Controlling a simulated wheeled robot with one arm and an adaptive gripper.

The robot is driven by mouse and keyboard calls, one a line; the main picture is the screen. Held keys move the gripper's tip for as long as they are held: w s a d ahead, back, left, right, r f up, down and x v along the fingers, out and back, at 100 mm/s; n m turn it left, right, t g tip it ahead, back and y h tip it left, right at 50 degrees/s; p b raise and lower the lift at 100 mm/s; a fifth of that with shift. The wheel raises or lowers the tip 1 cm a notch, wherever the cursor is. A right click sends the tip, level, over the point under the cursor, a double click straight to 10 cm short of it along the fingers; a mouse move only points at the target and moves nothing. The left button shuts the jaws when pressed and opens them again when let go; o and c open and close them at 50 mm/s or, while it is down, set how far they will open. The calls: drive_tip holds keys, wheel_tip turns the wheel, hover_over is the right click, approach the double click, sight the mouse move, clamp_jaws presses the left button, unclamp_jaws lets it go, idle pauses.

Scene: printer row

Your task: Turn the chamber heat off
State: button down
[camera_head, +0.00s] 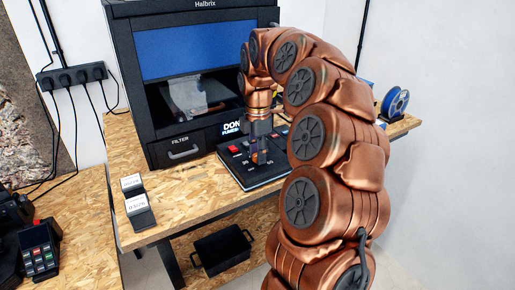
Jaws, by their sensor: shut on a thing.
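A black control panel (238,172) lies on the bench in front of the printer. It has a red switch (234,149) at its left and small pale marks along its front. My gripper (261,157) points down over the middle of the panel, with its fingers closed on a small control there. The fingers hide most of this control, so I cannot read its setting or its label. My copper arm comes in from the right and covers the panel's right side.
A black Halbrix printer (160,121) with a filter drawer (184,153) stands behind the panel. Two small card stands (143,220) are at the bench's left front. A blue spool (396,103) is at the right. A black bin (222,250) is below. A keypad (40,255) is at the far left.

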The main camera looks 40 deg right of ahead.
drive_tip(key=shift+n+p, duration=0.8)
drive_tip(key=shift+n, duration=1.1)
drive_tip(key=shift+d, duration=0.1)
drive_tip(key=c, duration=0.8)
unclamp_jaws()
drive_tip(key=shift+o, duration=0.2)
drive_tip(key=shift+r, duration=0.1)
wheel_tip(320, 180, up, 12)
